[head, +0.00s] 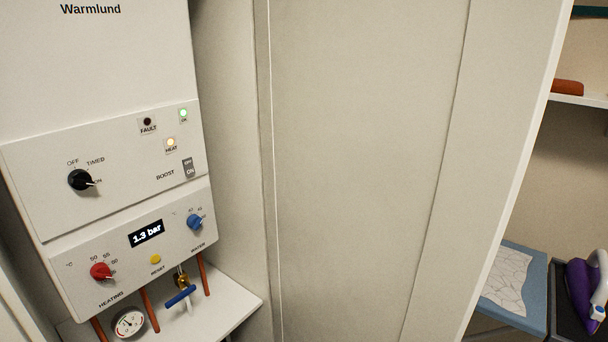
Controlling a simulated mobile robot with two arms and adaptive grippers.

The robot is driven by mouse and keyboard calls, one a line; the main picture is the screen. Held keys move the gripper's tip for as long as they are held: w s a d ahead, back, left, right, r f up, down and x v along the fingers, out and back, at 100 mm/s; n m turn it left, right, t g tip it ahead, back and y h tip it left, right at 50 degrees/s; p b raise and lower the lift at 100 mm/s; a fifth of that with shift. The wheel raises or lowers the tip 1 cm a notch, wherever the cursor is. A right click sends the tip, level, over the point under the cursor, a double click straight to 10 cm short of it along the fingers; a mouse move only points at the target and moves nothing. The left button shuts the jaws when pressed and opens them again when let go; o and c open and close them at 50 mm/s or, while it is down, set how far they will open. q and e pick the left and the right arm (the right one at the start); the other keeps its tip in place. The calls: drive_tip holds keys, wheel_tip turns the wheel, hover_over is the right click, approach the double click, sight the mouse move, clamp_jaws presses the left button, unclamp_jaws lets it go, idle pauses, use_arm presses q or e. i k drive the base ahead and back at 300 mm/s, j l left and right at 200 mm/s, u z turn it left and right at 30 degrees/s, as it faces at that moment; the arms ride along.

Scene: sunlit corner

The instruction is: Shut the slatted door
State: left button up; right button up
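A pale cream door-like panel (365,170) fills the middle of the head view, with a flat recessed middle and a plain upright border (490,130) along its right side. It stands open beside the boiler (115,170), at an angle to it. I see no slats on this face, so I cannot be sure that it is the slatted door. No handle shows, and its top and bottom are out of view. Neither of my grippers is in view.
The white boiler has knobs, a pressure display, copper pipes and a blue-handled valve (180,297) above a white shelf (230,308). Beyond the panel's right edge are an ironing board (535,275), a purple iron (580,290) and a wall shelf (585,100).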

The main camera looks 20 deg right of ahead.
sight(398, 138)
drive_tip(key=l+u, duration=0.15)
drive_tip(key=l, duration=0.3)
drive_tip(key=k+l+u, duration=0.15)
drive_tip(key=l, duration=0.3)
drive_tip(key=k+l+u, duration=0.15)
drive_tip(key=l, duration=0.3)
drive_tip(key=l+u, duration=0.15)
drive_tip(key=l, duration=0.3)
drive_tip(key=k, duration=0.05)
